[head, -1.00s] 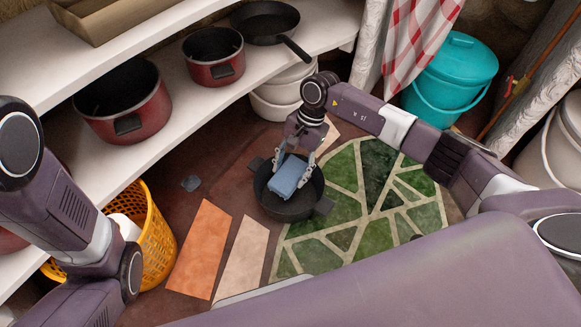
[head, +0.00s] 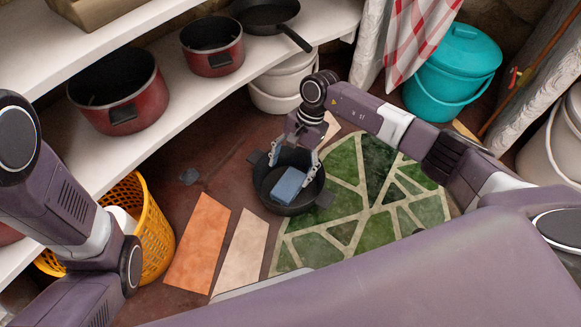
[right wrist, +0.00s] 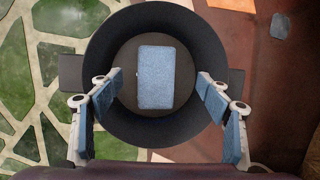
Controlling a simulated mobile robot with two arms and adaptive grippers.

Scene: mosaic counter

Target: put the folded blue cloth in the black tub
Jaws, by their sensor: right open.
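The folded blue cloth (head: 288,186) lies inside the black tub (head: 270,200), on its floor. In the right wrist view the cloth (right wrist: 156,77) lies flat near the middle of the tub (right wrist: 100,50), clear of the walls. My right gripper (head: 296,160) is above the tub with its fingers spread. In the right wrist view the open fingers (right wrist: 160,115) stand on either side of the cloth, apart from it, with nothing between them. My left arm comes in at the left of the head view, but its gripper is out of view.
The tub stands on the counter beside a green mosaic area (head: 340,235). Orange (head: 198,243) and beige (head: 240,250) tiles lie in front. A yellow basket (head: 155,235) is at left. Red pots (head: 118,92) stand on the white shelf (head: 165,140). A teal bucket (head: 450,70) is at back right.

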